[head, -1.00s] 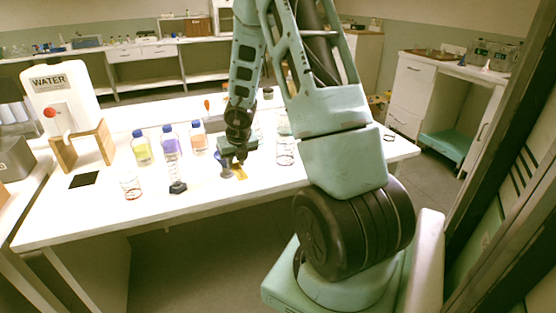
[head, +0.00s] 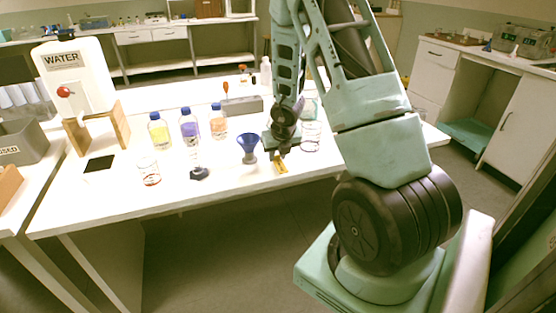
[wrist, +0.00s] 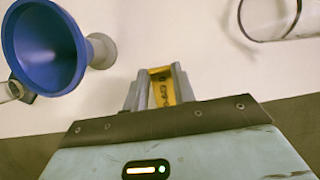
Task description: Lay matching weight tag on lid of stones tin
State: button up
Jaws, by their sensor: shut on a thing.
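My gripper (head: 279,156) is shut on a yellow tag (head: 281,167) above the front part of the white table, just right of the blue funnel. In the wrist view the tag (wrist: 162,88) shows upright between the two grey fingers of my gripper (wrist: 159,76), with dark marks on its face that I cannot read. I cannot make out a stones tin in either view.
The blue funnel (head: 248,146) stands close left of my gripper. A glass beaker (head: 311,138) is close on its right. Several capped bottles, including a purple one (head: 189,130), and a water container (head: 75,80) stand further left. A grey block (head: 241,106) lies behind.

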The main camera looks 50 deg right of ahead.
aim_at(282, 168)
jog(key=shift+f, duration=0.3)
jog(key=shift+f, duration=0.15)
jog(key=o, duration=0.9)
jog(key=shift+o, duration=0.2)
jog(key=p+v, duration=0.4)
jog(key=v, duration=0.8)
jog(key=shift+a, duration=0.2)
